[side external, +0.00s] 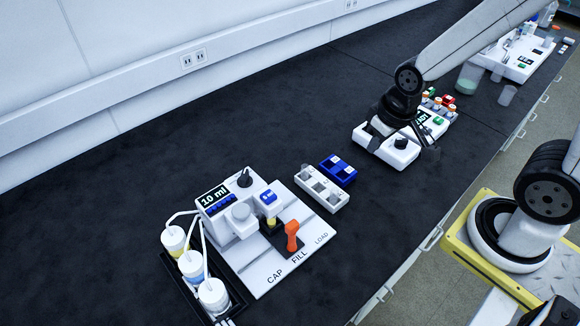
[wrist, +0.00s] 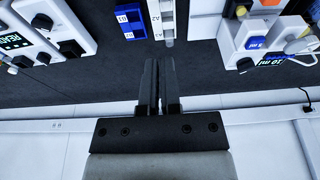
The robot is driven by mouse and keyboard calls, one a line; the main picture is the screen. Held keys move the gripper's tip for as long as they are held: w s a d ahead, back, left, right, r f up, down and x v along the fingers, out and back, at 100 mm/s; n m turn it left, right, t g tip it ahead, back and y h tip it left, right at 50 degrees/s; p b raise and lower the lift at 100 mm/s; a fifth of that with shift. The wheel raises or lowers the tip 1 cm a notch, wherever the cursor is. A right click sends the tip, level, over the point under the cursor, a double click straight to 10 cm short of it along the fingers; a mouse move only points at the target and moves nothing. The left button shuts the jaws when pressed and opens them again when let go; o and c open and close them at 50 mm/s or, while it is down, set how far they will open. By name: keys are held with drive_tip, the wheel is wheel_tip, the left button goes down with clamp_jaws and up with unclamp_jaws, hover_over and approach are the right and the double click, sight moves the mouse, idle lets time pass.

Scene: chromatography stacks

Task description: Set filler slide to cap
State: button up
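The filler (side external: 238,208) stands on a white base plate at left centre in the side view, with a "10 ml" display. Its orange slide handle (side external: 291,235) stands upright in line with the FILL label; CAP is to the lower left, LOAD to the upper right. A yellowish vial (side external: 271,222) is just behind the handle. In the wrist view, part of the filler (wrist: 262,40) is at the upper right. My gripper (wrist: 159,62) is empty, well away from the filler, its fingers close together with a thin gap. In the side view its fingers are hard to make out.
A white rack (side external: 325,197) and a blue rack (side external: 346,180) stand between the filler and my arm. A white device with a dark knob (side external: 401,142) is near my gripper. Bottles (side external: 191,264) stand left of the filler. Bench in front is clear.

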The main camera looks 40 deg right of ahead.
drive_tip(key=o, duration=0.7)
drive_tip(key=shift+w+a, duration=0.15)
drive_tip(key=shift+a, duration=0.05)
drive_tip(key=shift+o, duration=1)
drive_tip(key=w+a+f, duration=0.1)
drive_tip(key=w+a, duration=0.1)
drive_tip(key=a, duration=0.2)
drive_tip(key=w+a+f+g, duration=0.1)
drive_tip(key=a+f, duration=0.1)
drive_tip(key=a, duration=0.3)
drive_tip(key=shift+w+a+f, duration=0.2)
drive_tip(key=shift+w+f, duration=0.05)
drive_tip(key=shift+w, duration=0.15)
drive_tip(key=g, duration=0.2)
hover_over(292, 224)
wheel_tip(292, 224, down, 4)
drive_tip(key=shift+f, duration=0.1)
drive_tip(key=shift+f, duration=3.85)
clamp_jaws()
